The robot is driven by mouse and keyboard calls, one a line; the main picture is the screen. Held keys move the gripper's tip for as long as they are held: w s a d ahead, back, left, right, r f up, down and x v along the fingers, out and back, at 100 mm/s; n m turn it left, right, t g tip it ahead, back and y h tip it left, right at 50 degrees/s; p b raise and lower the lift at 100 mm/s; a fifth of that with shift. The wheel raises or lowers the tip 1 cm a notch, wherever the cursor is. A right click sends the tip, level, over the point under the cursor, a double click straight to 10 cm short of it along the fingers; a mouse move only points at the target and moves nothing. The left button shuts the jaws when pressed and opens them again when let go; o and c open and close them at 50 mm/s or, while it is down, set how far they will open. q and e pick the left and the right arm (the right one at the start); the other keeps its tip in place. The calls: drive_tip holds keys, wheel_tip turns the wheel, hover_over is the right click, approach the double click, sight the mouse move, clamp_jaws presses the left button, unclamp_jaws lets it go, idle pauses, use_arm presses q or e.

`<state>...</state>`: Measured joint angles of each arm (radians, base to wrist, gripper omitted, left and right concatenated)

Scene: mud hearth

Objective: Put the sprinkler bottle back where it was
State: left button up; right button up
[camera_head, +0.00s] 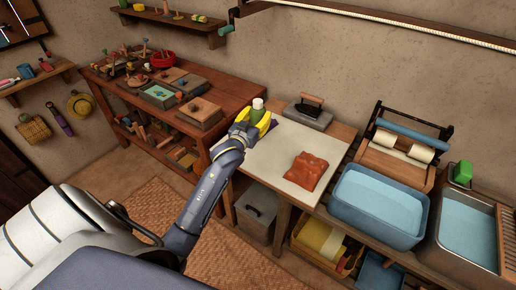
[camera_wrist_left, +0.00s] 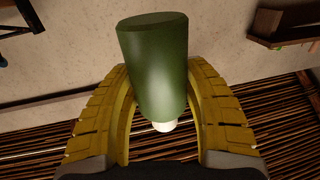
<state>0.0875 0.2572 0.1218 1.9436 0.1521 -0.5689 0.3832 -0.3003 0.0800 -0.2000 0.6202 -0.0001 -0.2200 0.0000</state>
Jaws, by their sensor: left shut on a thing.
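The sprinkler bottle is green with a white cap; in the head view the bottle (camera_head: 257,106) stands up out of my left gripper (camera_head: 254,119), near the left back corner of the pale ironing surface (camera_head: 268,165). My left gripper's yellow fingers are shut on it. In the left wrist view the green bottle (camera_wrist_left: 153,68) lies between the two curved fingers of the left gripper (camera_wrist_left: 160,95), its white end toward the palm. The gripper hides the lower part of the bottle in the head view, and I cannot tell whether it touches the surface. My right gripper is not in view.
A folded orange-red cloth (camera_head: 305,172) lies on the pale surface. An iron (camera_head: 310,105) rests on a grey block behind it. Blue water basins (camera_head: 378,205) stand to the right. A wooden workbench (camera_head: 228,92) with toys and boxes stands to the left.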

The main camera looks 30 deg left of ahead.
use_arm(q)
wheel_tip(320, 180, down, 15)
drive_tip(key=shift+f, duration=0.1)
idle(0.6)
drive_tip(key=shift+f, duration=0.1)
drive_tip(key=o, duration=1.3)
drive_tip(key=shift+c, duration=0.2)
